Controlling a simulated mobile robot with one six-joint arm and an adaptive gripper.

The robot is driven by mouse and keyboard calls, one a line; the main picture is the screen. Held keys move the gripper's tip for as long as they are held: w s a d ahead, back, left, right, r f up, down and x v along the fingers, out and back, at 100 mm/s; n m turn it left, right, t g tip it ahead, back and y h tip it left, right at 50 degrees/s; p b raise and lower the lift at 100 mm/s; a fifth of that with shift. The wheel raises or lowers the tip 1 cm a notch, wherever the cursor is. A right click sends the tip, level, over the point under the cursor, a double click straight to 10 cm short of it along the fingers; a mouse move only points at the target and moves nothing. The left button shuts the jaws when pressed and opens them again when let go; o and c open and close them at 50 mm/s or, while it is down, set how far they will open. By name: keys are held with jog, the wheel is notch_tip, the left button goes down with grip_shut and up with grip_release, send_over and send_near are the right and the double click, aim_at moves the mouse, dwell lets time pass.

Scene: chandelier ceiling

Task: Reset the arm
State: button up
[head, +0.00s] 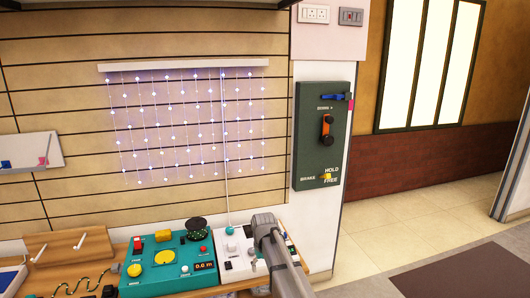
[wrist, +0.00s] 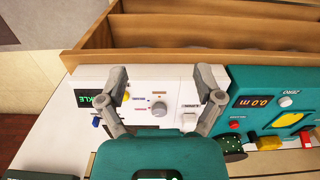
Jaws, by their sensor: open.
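My gripper (wrist: 162,84) is open and empty in the wrist view, its two grey fingers spread apart over the white control panel (wrist: 140,78). A round grey knob (wrist: 159,108) on that panel lies between the fingers, apart from them as far as I can tell. The fingers cannot be made out there.
A teal console (head: 168,262) with a "0.0 m" display stands left of the white panel. A dark brake box (head: 320,135) with levers hangs on the wall at right. A string-light curtain (head: 190,125) hangs above. A wooden ledge (wrist: 190,58) borders the panel. Open floor (head: 400,225) lies right.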

jog(key=s+d+f+m+b, duration=0.2)
jog(key=s+d+f+b, duration=0.2)
jog(key=s+d, duration=0.6)
jog(key=s+d+f+m+b, duration=0.2)
jog(key=s+d+f+b, duration=0.2)
jog(key=s+d, duration=0.65)
notch_tip(320, 180, up, 20)
jog(key=s+a+p, duration=0.2)
jog(key=a+p, duration=0.1)
jog(key=p, duration=1.7)
jog(key=shift+f, duration=0.1)
